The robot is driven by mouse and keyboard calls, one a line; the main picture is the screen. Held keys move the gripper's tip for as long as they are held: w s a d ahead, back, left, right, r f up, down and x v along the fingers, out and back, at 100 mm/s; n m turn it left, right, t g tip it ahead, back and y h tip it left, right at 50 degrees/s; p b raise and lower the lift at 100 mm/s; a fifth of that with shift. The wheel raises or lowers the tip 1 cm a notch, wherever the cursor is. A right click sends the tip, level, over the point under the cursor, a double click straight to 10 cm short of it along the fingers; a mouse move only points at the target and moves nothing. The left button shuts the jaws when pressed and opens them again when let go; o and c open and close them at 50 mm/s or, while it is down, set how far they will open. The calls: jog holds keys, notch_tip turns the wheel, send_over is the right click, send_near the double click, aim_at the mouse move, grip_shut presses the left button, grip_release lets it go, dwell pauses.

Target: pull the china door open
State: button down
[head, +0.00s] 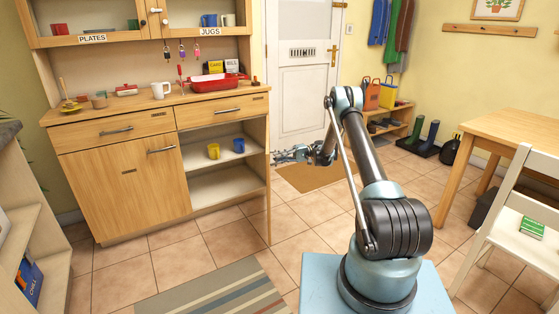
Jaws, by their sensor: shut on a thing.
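A wooden dresser (120,180) stands at the left. Its lower right compartment is open, showing a yellow mug (214,151) and a blue mug (239,145) on a shelf. The door of that compartment (268,200) is swung outward and seen almost edge-on at the dresser's right side; I take it as the china door, though no label on it shows. My gripper (279,157) is at the outer side of this door, shut on its handle. The handle is too small and hidden to make out.
The lower left door (125,190) and both drawers are shut. A striped rug (215,295) lies on the tiles before the dresser. Tiled floor before the compartment is clear.

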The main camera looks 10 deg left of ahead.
jog(key=shift+f, duration=0.15)
jog(key=c, duration=1.6)
grip_release()
